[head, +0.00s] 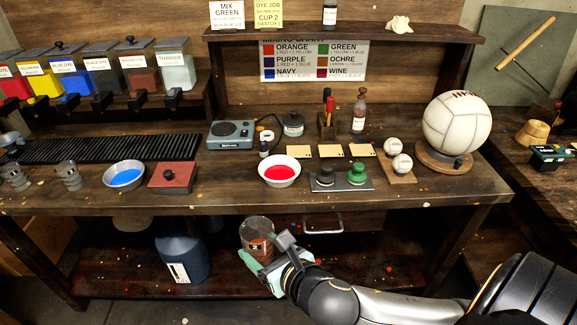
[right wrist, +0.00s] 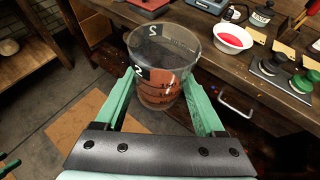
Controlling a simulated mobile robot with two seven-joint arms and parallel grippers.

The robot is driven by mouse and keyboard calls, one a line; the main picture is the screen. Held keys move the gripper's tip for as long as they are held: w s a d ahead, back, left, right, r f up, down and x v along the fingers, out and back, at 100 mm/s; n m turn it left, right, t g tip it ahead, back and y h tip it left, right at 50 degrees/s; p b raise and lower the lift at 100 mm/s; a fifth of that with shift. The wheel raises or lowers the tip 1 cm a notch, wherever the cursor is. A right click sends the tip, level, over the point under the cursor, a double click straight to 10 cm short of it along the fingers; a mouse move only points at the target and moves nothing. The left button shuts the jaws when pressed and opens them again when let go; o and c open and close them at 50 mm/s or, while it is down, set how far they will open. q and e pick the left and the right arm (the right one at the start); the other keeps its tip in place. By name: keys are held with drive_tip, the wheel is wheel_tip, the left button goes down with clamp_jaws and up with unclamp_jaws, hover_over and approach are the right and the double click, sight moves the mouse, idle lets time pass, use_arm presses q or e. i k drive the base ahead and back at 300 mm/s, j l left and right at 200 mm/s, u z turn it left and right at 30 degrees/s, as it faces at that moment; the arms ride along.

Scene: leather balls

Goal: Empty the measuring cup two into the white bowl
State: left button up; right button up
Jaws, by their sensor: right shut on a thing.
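My right gripper (head: 258,252) is shut on a clear measuring cup (head: 257,232) marked 2. In the right wrist view, the cup (right wrist: 165,50) stands roughly upright between the green fingers (right wrist: 160,90), with brownish-red liquid in its lower part. The cup is in front of the bench's front edge, apart from the bowls. A white bowl (head: 280,181) with bright red liquid sits on the bench; it also shows in the right wrist view (right wrist: 234,46). A pale bowl (head: 125,184) with blue liquid stands farther left.
The bench top (head: 430,195) has a bare strip along its front edge. A scale (head: 231,134) stands behind. A drawer handle (head: 322,229) is below.

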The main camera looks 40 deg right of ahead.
sight(279, 171)
drive_tip(key=k+l, duration=0.1)
drive_tip(key=l, duration=0.55)
drive_tip(key=k+l, duration=0.15)
drive_tip(key=l, duration=0.2)
drive_tip(key=i+l, duration=0.3)
drive_tip(key=i, duration=0.15)
